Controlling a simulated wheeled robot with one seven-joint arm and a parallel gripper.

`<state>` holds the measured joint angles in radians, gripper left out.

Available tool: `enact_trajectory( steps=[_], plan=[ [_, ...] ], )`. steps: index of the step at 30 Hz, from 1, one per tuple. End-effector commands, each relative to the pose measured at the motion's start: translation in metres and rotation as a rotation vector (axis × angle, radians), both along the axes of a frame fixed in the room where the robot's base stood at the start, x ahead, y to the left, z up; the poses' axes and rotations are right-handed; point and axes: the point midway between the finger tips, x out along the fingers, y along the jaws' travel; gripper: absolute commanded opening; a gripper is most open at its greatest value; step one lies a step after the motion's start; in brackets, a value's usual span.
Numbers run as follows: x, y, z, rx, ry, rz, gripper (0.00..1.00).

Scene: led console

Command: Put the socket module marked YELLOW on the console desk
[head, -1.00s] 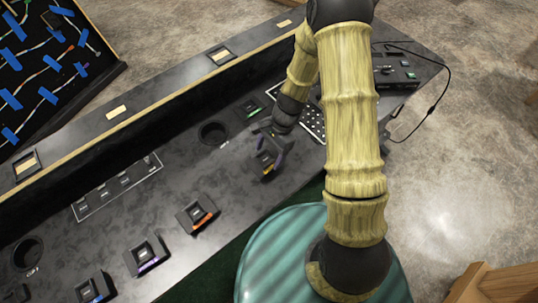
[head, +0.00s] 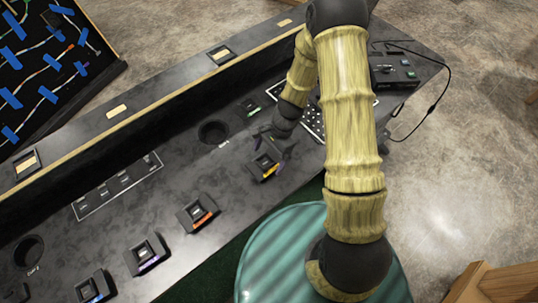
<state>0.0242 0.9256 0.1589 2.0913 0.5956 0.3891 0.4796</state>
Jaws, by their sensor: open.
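The arm comes down from the upper right, and part of the fingers is hard to make out against the dark desk.
Modules with orange (head: 198,213), purple (head: 147,254) and blue (head: 95,287) edges stand to the left, and a green-marked one (head: 250,107) behind. Round cup holes (head: 213,132) lie in the desk. A raised ledge (head: 120,120) runs behind. A control box (head: 393,70) stands at the right end.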

Motion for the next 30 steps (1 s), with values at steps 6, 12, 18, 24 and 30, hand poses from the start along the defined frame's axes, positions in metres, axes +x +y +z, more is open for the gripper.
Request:
enact_trajectory(
  steps=[6,12,18,24,30],
  plan=[
    [0.004,-0.005,0.016,0.000,-0.004,0.000,0.94],
    [0.012,-0.016,0.049,-0.001,-0.006,-0.001,0.94],
    [0.020,-0.029,0.086,-0.001,-0.006,0.000,0.94],
    [0.025,-0.037,0.109,-0.001,-0.002,0.000,0.94],
    [0.026,-0.038,0.113,-0.001,0.001,0.000,0.94]
  ],
)
